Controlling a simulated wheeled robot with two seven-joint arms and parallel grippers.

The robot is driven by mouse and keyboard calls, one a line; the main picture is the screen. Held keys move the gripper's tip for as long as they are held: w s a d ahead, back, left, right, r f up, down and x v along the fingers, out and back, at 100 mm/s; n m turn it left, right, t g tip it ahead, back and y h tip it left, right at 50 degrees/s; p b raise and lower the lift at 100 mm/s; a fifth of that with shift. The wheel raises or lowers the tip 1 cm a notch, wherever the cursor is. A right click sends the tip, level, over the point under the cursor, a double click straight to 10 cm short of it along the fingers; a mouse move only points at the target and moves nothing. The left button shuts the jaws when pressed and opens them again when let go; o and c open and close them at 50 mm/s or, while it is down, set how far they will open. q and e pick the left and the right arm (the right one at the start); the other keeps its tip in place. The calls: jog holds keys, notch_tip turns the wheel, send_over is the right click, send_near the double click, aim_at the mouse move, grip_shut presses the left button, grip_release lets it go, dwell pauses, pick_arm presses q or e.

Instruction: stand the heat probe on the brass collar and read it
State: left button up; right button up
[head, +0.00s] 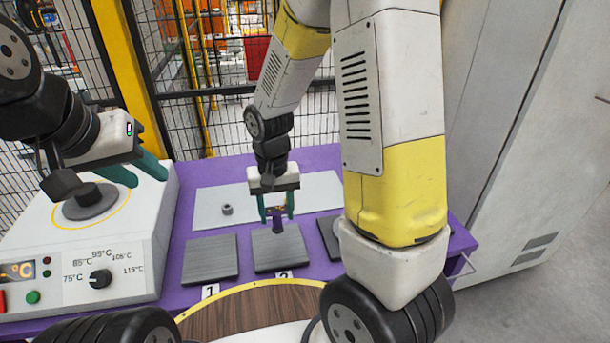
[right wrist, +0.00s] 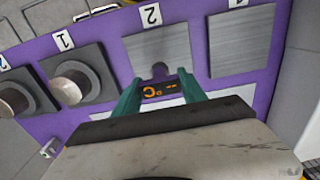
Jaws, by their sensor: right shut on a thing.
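The heat probe (head: 277,223) is dark with a lit orange display (right wrist: 160,90). My right gripper (head: 277,211) is shut on it, over bare grey pad 2 (head: 265,257). Whether its tip touches the pad I cannot tell. In the right wrist view two pale-topped round pieces, one nearer (right wrist: 70,82) and one at the left edge (right wrist: 12,98), sit on dark pads; the arm hides them in the head view. Which piece, if either, is the brass collar I cannot tell.
The white heater (head: 122,265) with a temperature dial stands at the left, a dark round piece (head: 92,200) on top. Bare pad 1 (head: 210,257) lies left of pad 2. A small grey ring (head: 227,209) rests on the pale plate (head: 207,205). A mesh fence stands behind.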

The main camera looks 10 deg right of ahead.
jog(key=shift+w+d+f, duration=0.8)
jog(key=shift+w+d, duration=0.2)
jog(key=shift+w, duration=1.65)
jog(key=shift+w+d+f, duration=0.85)
jog(key=shift+w+d, duration=0.2)
jog(key=shift+w, duration=1.6)
jog(key=shift+w+d+f, duration=0.8)
jog(key=shift+w+d, duration=0.2)
jog(key=shift+w, duration=1.65)
jog(key=shift+f, duration=0.15)
jog(key=o, duration=1.4)
